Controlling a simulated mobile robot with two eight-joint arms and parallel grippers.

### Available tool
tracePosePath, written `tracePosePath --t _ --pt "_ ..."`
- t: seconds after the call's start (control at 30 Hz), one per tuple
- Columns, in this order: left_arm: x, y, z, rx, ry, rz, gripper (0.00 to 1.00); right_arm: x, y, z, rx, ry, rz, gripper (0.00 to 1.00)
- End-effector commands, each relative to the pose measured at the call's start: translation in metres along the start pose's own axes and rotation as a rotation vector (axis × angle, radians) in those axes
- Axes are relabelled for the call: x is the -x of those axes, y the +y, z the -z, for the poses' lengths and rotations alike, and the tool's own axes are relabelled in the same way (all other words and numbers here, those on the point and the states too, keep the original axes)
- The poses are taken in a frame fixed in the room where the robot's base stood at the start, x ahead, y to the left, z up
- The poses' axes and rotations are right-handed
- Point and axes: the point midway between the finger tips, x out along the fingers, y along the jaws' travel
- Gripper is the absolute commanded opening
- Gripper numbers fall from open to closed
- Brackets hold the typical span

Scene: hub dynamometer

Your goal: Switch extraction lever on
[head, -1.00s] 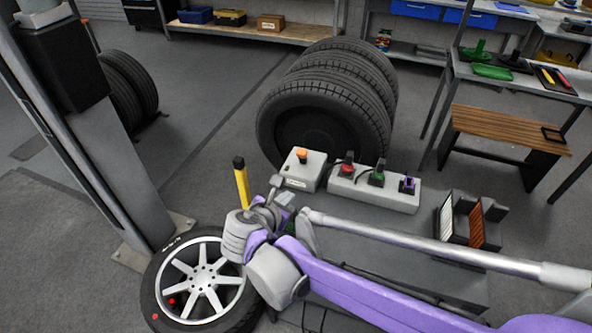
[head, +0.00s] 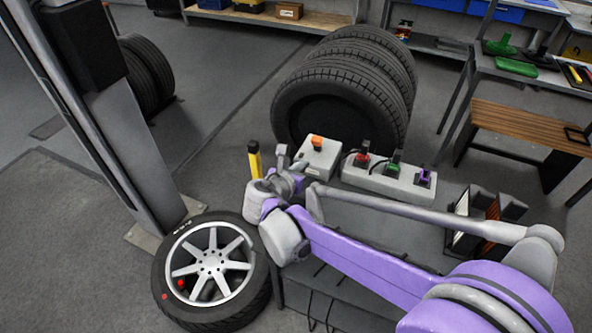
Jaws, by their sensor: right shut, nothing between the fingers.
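A grey box (head: 327,167) carries an orange-topped control (head: 317,143). Right of it, a long grey control block (head: 385,181) carries a red-topped lever (head: 362,157), a green one (head: 393,166) and a purple one (head: 424,178). A yellow upright handle with a black tip (head: 255,160) stands left of the grey box. I cannot read any label that says which is the extraction lever. My right gripper (head: 290,166) is shut and empty, between the yellow handle and the grey box, partly hidden by its own wrist. My left gripper is out of view.
A wheel with a silver rim (head: 210,262) lies at lower left beside a grey column (head: 137,150). Several stacked tyres (head: 345,95) stand behind the controls. A wooden-topped bench (head: 528,127) is at right.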

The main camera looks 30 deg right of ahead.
Motion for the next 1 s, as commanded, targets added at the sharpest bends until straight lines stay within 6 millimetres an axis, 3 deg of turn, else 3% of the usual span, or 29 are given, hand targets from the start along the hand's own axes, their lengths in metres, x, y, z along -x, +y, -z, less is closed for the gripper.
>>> tracePosePath --t 0.13,0.33,1.0 --pt "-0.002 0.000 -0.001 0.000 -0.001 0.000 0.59 -0.033 -0.001 0.000 -0.001 0.000 0.004 0.00" --pt "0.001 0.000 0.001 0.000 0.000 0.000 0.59 -0.052 -0.001 -0.021 0.000 0.000 0.002 0.00" --pt "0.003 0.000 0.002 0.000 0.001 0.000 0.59 -0.060 0.000 -0.030 0.000 0.015 0.000 0.00"
